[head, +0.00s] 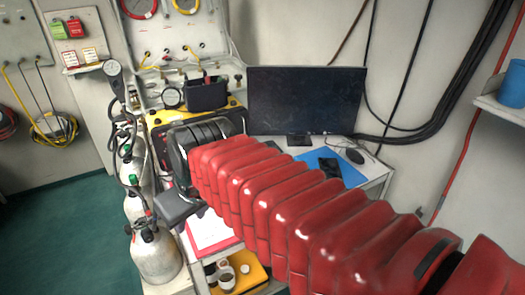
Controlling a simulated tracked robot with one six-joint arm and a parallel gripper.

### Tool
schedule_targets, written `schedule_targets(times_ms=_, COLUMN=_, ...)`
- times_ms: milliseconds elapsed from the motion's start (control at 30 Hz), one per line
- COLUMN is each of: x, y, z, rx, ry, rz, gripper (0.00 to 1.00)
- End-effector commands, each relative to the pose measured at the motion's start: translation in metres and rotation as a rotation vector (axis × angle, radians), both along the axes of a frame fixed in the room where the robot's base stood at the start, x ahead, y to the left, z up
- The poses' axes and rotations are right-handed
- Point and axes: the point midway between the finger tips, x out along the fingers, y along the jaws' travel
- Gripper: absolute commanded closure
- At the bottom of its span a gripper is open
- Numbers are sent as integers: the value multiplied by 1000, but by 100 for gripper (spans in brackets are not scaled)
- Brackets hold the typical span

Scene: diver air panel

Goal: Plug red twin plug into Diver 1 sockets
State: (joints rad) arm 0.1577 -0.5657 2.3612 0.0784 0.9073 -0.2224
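The air panel (185,50) is the pale upright board at the back, with gauges, yellow hoses and small fittings. I cannot make out which fittings are the Diver 1 sockets. I cannot identify the red twin plug for certain; a small red piece (207,78) shows above a black open box (207,96) in front of the panel. My red ribbed arm crosses the view from the lower right. My dark gripper (177,207) is left of the desk front, below the panel and apart from it. Its fingers are seen from behind, and their opening is unclear.
A monitor (304,100), blue mat (330,166) and mouse (355,156) are on the desk at right. Grey gas cylinders (156,258) stand at left. A cart below holds a red-edged clipboard (210,232) and a yellow tray (251,274). Green floor (70,235) at left is clear.

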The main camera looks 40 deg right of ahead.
Motion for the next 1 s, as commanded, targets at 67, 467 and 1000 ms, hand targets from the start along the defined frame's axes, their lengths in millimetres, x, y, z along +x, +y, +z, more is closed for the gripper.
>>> schedule_targets(times_ms=67, x=16, y=-15, z=2, rx=-3, ry=16, rz=2, gripper=69)
schedule_targets(times_ms=467, x=85, y=-100, z=-2, rx=-3, ry=64, rz=47, gripper=69)
schedule_targets(times_ms=1000, x=139, y=-265, z=-49, rx=13, ry=71, rz=101, gripper=69)
